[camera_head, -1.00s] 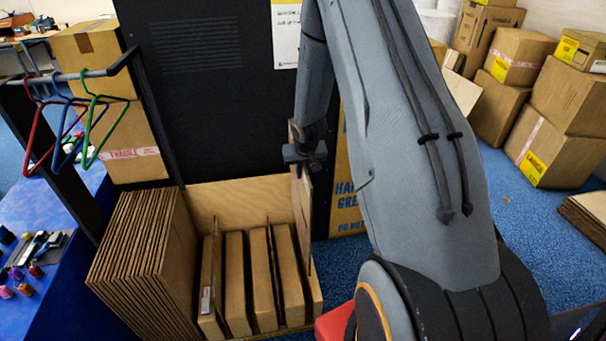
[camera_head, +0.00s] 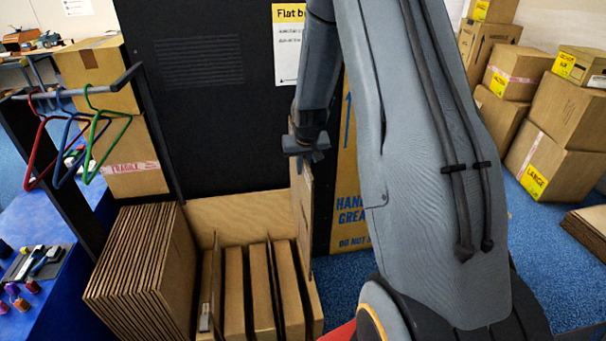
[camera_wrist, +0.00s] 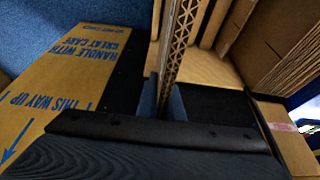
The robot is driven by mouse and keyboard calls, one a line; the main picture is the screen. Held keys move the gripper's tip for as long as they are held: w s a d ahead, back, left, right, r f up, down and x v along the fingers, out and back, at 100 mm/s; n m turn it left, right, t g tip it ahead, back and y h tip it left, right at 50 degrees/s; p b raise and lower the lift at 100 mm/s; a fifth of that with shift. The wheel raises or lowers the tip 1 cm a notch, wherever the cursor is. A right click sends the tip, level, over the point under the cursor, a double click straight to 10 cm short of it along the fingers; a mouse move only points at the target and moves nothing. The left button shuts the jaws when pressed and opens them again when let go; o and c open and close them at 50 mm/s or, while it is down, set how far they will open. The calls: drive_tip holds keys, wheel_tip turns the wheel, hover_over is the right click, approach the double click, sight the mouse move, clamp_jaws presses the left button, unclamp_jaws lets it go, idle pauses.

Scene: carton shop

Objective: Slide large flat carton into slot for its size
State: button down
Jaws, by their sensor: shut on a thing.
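A large flat brown carton (camera_head: 303,207) hangs upright, seen nearly edge-on, at the right end of a wooden slotted rack (camera_head: 235,209). My gripper (camera_head: 306,146) is shut on its top edge. In the wrist view the carton's corrugated edge (camera_wrist: 180,42) runs away between my gripper's fingers (camera_wrist: 166,103). The rack holds upright brown boards or cartons (camera_head: 262,285) with dark gaps between them. The carton's lower part overlaps the rack's right side; I cannot tell whether it is inside a slot.
A stack of flat cartons (camera_head: 140,265) stands against the rack's left. A dark panel (camera_head: 215,120) rises behind it. A printed carton (camera_head: 347,215) stands behind right. Hangers (camera_head: 100,135) hang on a rail at left. Blue floor (camera_head: 345,269) shows right of the rack.

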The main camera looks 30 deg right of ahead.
drive_tip(key=shift+r, duration=2.65)
drive_tip(key=shift+d, duration=0.1)
